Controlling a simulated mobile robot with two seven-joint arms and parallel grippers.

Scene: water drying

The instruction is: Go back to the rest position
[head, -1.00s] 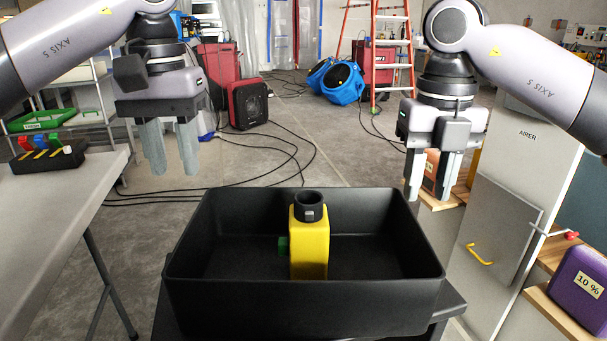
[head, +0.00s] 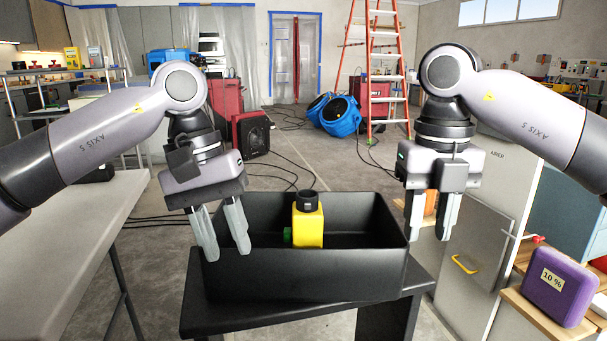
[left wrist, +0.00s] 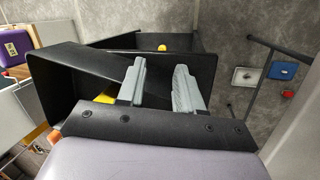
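My left gripper (head: 226,252) is open and empty, its fingers pointing down at the left front of a black bin (head: 330,278). In the left wrist view its two grey fingers (left wrist: 160,88) stand apart with nothing between them. My right gripper (head: 429,230) is open and empty, pointing down by the bin's right side. A yellow container (head: 309,229) with a black collar (head: 307,200) and a green part (head: 288,235) on its left side stands upright in the bin. Its lower end is hidden by the bin's front wall.
The bin stands on a black table (head: 250,315). A grey table (head: 70,240) is at the left. At the right are a white airer cabinet (head: 490,195) and a purple container (head: 560,292) on a wooden shelf. Blue fans (head: 341,116) and an orange ladder (head: 388,75) stand behind.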

